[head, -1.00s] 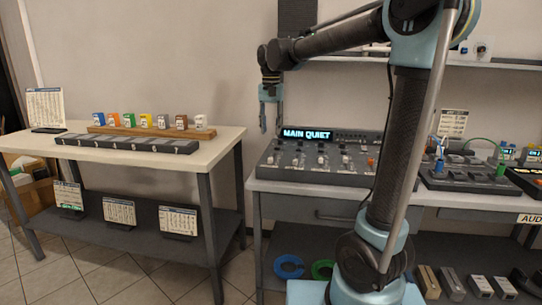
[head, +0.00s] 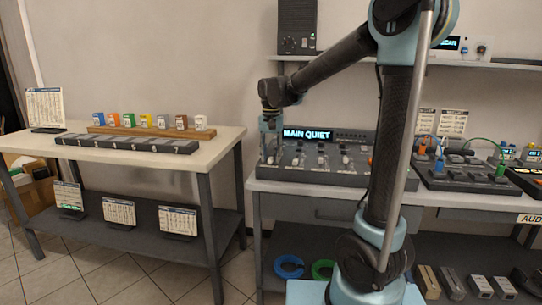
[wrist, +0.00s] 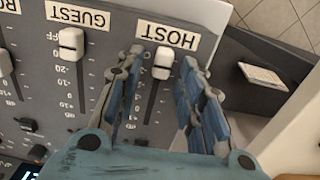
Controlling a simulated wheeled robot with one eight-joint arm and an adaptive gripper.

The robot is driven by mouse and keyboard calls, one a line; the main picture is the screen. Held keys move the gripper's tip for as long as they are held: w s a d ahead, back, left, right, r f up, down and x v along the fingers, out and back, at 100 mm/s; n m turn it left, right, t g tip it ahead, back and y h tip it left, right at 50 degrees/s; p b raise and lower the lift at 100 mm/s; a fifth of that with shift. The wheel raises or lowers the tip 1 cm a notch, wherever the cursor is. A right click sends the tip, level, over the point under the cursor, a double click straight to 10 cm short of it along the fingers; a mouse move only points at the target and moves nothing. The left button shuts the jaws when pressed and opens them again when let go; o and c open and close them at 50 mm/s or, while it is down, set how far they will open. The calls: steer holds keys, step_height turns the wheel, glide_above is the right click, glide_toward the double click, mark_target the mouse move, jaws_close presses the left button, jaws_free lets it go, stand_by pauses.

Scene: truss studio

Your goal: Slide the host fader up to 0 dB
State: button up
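The mixing desk (head: 330,172) stands on the right-hand table with its display reading "MAIN QUIET". In the wrist view the desk is upside down. The white host fader cap (wrist: 162,62) sits in its slot close to the HOST label (wrist: 168,35), at the end where the neighbouring scale reads OFF. My gripper (wrist: 161,66) is open, with one finger on each side of the host cap and visible gaps to it. In the head view my gripper (head: 271,160) is low over the left end of the desk, and the host cap cannot be made out there.
The guest fader cap (wrist: 71,42) is beside the host slot, outside my left-hand finger in the wrist view. A dark stand with a white card (wrist: 262,76) lies past the desk's edge. A second table (head: 225,137) stands to the left, across a gap.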

mark_target(275, 155)
jaws_close()
steer(key=shift+w, duration=0.15)
steer(key=w, duration=0.7)
steer(key=shift+w+d, duration=0.35)
steer(key=shift+d, duration=0.05)
jaws_free()
